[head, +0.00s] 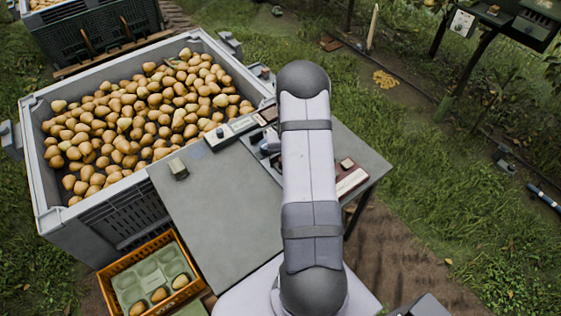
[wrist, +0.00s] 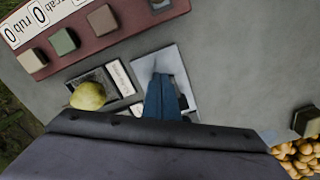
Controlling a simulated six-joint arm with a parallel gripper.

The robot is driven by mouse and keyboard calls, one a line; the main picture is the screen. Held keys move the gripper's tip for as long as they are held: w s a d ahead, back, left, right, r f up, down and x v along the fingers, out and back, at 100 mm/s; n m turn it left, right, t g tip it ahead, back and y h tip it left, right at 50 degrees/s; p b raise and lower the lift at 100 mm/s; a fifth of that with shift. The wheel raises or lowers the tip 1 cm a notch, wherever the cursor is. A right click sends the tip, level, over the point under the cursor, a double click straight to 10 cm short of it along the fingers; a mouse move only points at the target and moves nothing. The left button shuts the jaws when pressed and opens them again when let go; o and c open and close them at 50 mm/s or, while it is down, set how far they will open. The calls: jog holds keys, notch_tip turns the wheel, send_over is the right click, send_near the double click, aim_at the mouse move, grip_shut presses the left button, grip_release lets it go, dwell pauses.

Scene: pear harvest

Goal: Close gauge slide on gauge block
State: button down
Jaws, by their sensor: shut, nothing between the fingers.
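In the wrist view, a yellow-green pear (wrist: 88,96) sits on or against a small dark fixture (wrist: 103,76) with white labelled strips, which looks like the gauge. I cannot tell which part is the slide and which is the block. My gripper (wrist: 161,80) shows as blue fingers pressed together, shut and empty, over a pale grey plate (wrist: 182,66) right of the fixture. The pear is apart from the fingers, to their left. The wrist housing hides the near side of the fixture. In the head view my arm covers most of this spot.
A dark red rack (wrist: 85,42) with coloured blocks and a number label lies beyond the fixture. The table's front left is clear.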

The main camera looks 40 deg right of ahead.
jog(key=shift+w+b, duration=0.55)
jog(key=shift+w, duration=1.1)
dwell(1.3)
jog(key=shift+s, duration=0.4)
dwell(0.4)
jog(key=shift+r+p, duration=3.05)
jog(key=shift+r, duration=1)
